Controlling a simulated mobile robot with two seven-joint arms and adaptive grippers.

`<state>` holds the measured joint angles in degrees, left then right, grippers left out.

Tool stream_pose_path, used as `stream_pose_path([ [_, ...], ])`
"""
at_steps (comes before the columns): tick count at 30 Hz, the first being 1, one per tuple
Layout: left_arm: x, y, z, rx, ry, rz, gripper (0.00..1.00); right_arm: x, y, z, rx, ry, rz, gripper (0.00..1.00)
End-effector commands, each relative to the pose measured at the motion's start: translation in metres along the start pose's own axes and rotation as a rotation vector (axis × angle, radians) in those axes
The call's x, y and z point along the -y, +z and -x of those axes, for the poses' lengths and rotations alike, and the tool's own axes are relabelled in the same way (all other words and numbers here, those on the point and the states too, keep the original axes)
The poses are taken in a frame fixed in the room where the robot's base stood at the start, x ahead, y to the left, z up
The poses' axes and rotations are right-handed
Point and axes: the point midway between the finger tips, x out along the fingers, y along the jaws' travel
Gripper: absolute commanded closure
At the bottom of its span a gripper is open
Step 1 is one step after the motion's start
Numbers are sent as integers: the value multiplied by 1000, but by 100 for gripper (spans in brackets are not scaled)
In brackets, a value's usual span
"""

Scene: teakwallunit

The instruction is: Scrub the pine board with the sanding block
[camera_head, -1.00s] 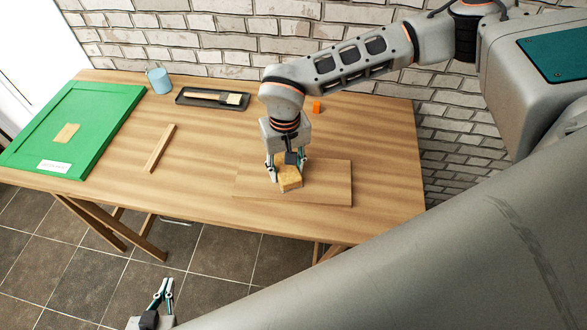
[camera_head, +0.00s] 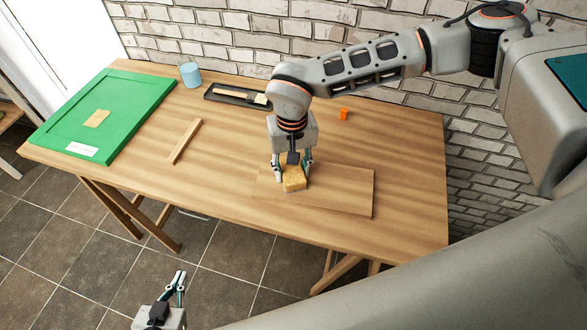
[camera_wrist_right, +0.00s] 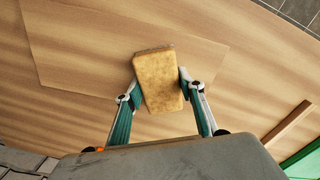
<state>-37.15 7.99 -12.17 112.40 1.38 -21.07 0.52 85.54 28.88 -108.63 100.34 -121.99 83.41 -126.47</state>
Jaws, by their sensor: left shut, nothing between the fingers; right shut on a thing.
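The pine board (camera_head: 340,190) lies flat on the table towards its right front; it also shows in the right wrist view (camera_wrist_right: 80,50). The tan sanding block (camera_head: 295,181) is at the left part of the board. My right gripper (camera_head: 292,174) is shut on the block from above, one finger on each side; the right wrist view shows the block (camera_wrist_right: 158,80) between the fingertips. The block's underside is hidden, so I cannot tell whether it touches the board. My left gripper (camera_head: 177,282) is shut and empty, low over the floor in front of the table.
A green panel (camera_head: 130,98) with a tan piece and a white label lies at the table's left. A wooden strip (camera_head: 186,141), a blue cup (camera_head: 190,75), a dark tray (camera_head: 225,93) with a brush and an orange object (camera_head: 343,114) stand apart. A brick wall backs the table.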

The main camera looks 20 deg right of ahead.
Motion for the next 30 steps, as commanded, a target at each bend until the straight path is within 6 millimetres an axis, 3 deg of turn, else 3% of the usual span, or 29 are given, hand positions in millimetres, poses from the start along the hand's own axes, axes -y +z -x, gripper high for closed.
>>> stream_pose_path([
  [21,4,-27,19,2,1,1,100,0,0,57,-1,0,0,79],
  [30,4,-27,19,2,1,1,100,0,0,60,0,0,0,79],
])
